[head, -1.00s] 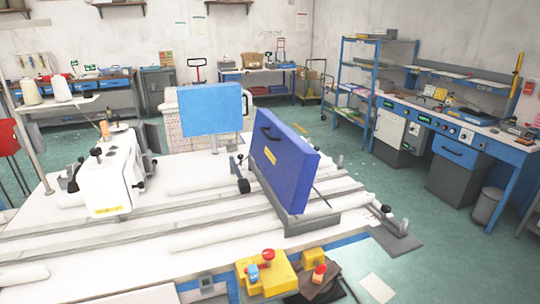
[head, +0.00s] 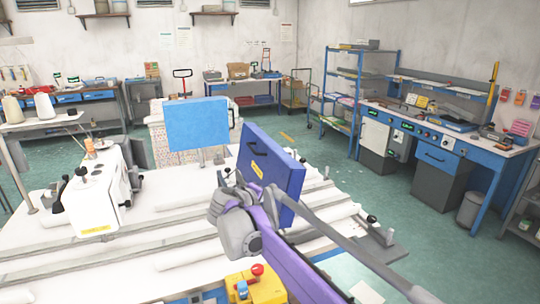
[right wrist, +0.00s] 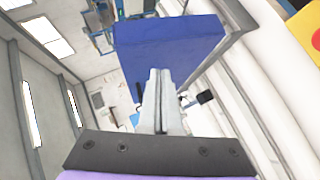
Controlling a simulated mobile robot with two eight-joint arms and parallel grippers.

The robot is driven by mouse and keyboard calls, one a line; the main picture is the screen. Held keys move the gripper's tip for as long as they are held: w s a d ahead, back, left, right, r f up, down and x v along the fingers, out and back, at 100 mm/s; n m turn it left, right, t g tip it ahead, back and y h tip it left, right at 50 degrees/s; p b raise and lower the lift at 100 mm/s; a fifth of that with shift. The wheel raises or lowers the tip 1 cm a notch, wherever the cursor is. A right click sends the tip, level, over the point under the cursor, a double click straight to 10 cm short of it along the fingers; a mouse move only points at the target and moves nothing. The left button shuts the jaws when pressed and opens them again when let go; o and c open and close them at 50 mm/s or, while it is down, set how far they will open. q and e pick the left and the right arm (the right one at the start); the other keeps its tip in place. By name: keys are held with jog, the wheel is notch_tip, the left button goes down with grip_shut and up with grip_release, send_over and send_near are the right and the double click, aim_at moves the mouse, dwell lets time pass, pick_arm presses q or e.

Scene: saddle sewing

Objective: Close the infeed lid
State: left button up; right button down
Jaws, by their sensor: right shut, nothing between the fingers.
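A dark blue lid panel (head: 266,158) with a black handle and a small yellow label stands raised and tilted on the white machine bed in the head view. It also shows as a blue slab (right wrist: 170,48) in the right wrist view. My right gripper (right wrist: 160,75) is shut and empty, with its fingertips pointing at the lid; I cannot tell whether they touch it. In the head view my right arm crosses in front of the lid's lower part, with the gripper (head: 233,186) beside its labelled face. My left gripper is not in view.
A lighter blue panel (head: 196,124) stands behind the lid. A white sewing head (head: 98,200) is at left on the bed. A yellow control box (head: 252,286) with a red button sits at the front edge. Rails and white rolls run across the bed.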

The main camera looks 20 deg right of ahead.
jog(key=w+a+r+n+t+h, duration=0.25)
jog(key=w+r, duration=0.25)
jog(key=w, duration=0.6)
jog(key=p, duration=0.2)
send_near(275, 154)
jog(key=shift+y, duration=0.25)
jog(key=x, duration=0.5)
jog(key=shift+w+a+r, duration=0.1)
jog(key=shift+w+r, duration=0.05)
jog(key=shift+w, duration=0.45)
jog(key=shift+s+d, duration=0.2)
jog(key=shift+d, duration=0.2)
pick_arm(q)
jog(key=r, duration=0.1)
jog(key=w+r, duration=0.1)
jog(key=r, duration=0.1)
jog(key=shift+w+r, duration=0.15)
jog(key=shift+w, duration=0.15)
pick_arm(e)
jog(key=shift+w, duration=0.1)
jog(key=shift+d, duration=0.1)
